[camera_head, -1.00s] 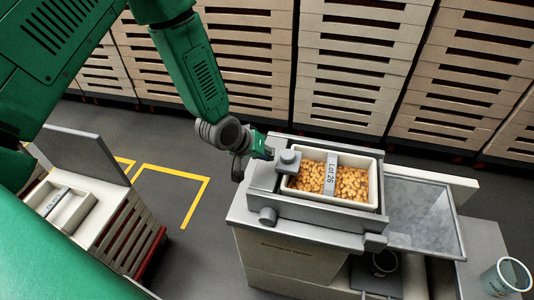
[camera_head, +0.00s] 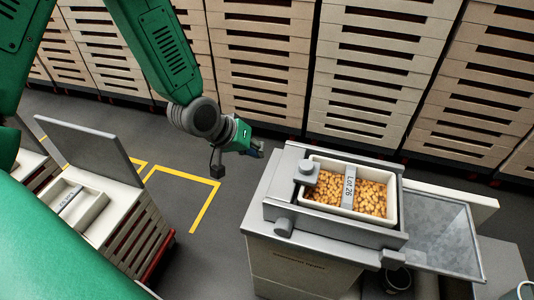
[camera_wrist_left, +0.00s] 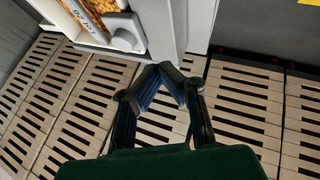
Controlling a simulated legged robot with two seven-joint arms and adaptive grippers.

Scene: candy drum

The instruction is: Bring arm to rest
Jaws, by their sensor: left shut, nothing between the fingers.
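My left arm (camera_head: 165,50) is green and comes in from the upper left in the head view. Its gripper (camera_head: 258,150) is held in the air, to the left of and a little beyond the grey machine (camera_head: 325,237), apart from it. In the left wrist view the dark fingers (camera_wrist_left: 163,70) meet at their tips, shut with nothing between them. The machine holds a white tray (camera_head: 397,208) of orange candies (camera_head: 372,197) with a "Lot 26" label (camera_head: 349,187). My right gripper is not in view.
A metal sheet-like tray (camera_head: 440,235) juts from the machine's right side. A cup (camera_head: 526,291) is cut off at the lower right. A crate stand (camera_head: 122,230) with a small white tray (camera_head: 92,208) stands at the left. Slatted crates (camera_head: 375,70) line the back. Yellow-marked floor (camera_head: 190,192) lies clear between.

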